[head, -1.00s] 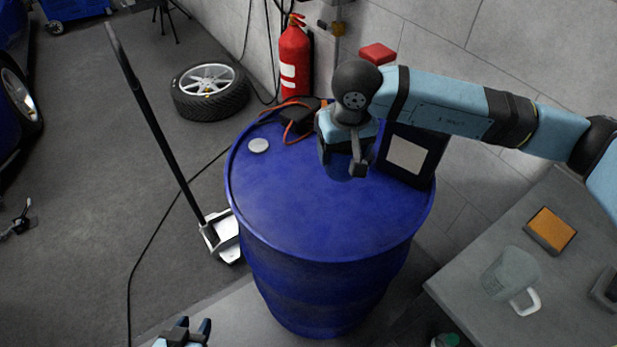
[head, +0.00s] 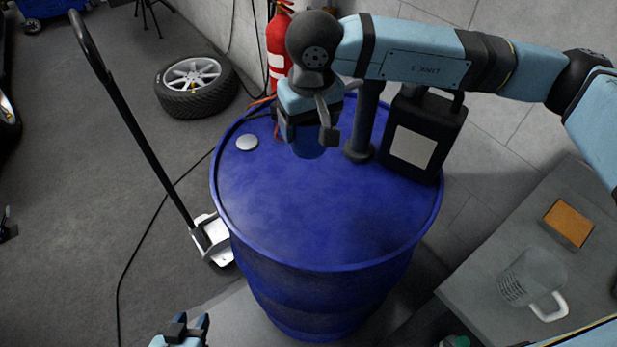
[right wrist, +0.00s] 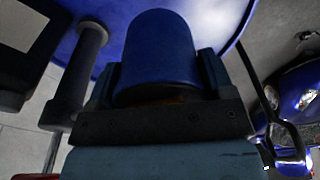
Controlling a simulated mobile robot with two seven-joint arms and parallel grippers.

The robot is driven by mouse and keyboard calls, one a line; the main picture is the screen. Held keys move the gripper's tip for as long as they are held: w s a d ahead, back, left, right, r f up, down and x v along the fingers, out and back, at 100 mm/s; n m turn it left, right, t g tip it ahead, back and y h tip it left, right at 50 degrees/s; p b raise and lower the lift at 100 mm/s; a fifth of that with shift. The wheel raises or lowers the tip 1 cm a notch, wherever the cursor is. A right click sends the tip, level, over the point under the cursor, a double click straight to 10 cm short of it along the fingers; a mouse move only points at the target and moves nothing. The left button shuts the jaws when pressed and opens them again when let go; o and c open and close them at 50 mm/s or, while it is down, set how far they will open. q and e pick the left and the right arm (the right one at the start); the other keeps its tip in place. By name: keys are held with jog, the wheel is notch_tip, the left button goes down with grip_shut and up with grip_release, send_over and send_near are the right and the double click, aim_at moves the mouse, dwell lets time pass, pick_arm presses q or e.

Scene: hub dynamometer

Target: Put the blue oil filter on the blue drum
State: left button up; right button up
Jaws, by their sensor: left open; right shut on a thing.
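The blue drum (head: 310,215) stands upright in the middle of the head view, its top largely bare. My right gripper (head: 308,135) is over the back part of the drum top, pointing down. It is shut on the blue oil filter (right wrist: 158,50), which fills the middle of the right wrist view between the fingers. In the head view only the lower part of the filter (head: 308,145) shows below the gripper; I cannot tell whether it touches the drum top. My left gripper (head: 188,326) is open and empty at the bottom edge, in front of the drum.
On the drum top are a black jug (head: 425,130) at the back right, a dark post-like thing (head: 359,152) beside it and a silver cap (head: 247,142) at the left. A grey table (head: 490,290) with a glass mug (head: 530,280) stands right. The drum's front top is clear.

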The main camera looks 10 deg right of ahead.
aim_at(312, 147)
notch_tip(312, 147, down, 17)
jog(key=shift+r+p, duration=0.1)
jog(key=shift+p, duration=0.3)
jog(key=o, duration=1.1)
jog(key=shift+r+p, duration=0.25)
jog(key=shift+p, duration=0.05)
jog(key=r, duration=0.4)
jog(key=s+r+b, duration=0.1)
jog(key=r, duration=0.6)
jog(key=shift+s+d+r+b, duration=0.1)
jog(key=shift+s+r+b, duration=0.1)
jog(key=shift+r+b, duration=0.15)
